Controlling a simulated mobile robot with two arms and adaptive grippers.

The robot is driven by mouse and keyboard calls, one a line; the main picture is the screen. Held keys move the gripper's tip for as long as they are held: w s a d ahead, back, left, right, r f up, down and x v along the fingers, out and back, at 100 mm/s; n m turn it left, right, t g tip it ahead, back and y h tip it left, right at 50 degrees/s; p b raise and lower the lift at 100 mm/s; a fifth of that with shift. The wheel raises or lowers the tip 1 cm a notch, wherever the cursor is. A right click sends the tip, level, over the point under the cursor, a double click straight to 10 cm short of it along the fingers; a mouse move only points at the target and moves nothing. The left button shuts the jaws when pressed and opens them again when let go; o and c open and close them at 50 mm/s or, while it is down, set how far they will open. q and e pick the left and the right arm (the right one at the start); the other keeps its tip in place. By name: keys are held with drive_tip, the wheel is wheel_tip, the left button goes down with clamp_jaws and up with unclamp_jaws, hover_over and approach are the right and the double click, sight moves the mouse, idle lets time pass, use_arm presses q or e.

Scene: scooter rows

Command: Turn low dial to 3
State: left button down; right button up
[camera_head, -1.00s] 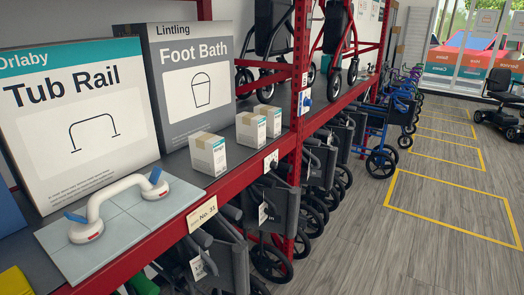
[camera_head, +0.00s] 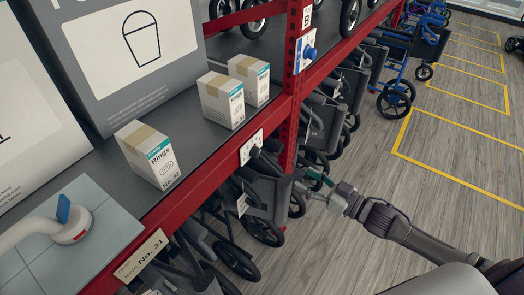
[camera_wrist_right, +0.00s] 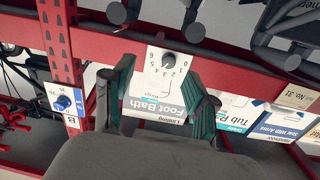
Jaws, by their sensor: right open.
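The low dial is a black knob on a white plate (camera_head: 251,147) on the red shelf beam. In the right wrist view the knob (camera_wrist_right: 168,60) shows with numbers around it; I cannot tell where it points. A blue dial (camera_head: 308,52) sits higher, on the red post, and also shows in the right wrist view (camera_wrist_right: 63,103). My right gripper (camera_head: 312,184) is open and empty, in front of the shelf, below and to the right of the low dial. In the wrist view its green-padded fingers (camera_wrist_right: 158,70) frame the plate, apart from the knob. My left gripper is out of view.
Small boxes (camera_head: 147,154) and a tub rail (camera_head: 45,232) stand on the shelf. Folded wheelchairs (camera_head: 262,200) are packed under the beam, close to my right gripper. The wooden floor (camera_head: 455,165) to the right is open, with yellow outlines.

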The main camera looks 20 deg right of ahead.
sight(259, 154)
drive_tip(key=shift+n+y, duration=0.3)
drive_tip(key=shift+y, duration=0.3)
drive_tip(key=w+a+r+p, duration=0.1)
drive_tip(key=w+a, duration=0.2)
drive_tip(key=w+a+r+p, duration=0.1)
drive_tip(key=w+a, duration=0.2)
drive_tip(key=w+a+r+p, duration=0.1)
drive_tip(key=w+a, duration=0.2)
drive_tip(key=shift+a+r, duration=0.1)
drive_tip(key=shift+w+a, duration=0.4)
drive_tip(key=shift+w, duration=0.15)
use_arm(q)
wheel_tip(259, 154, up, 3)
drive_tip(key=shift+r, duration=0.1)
use_arm(e)
clamp_jaws()
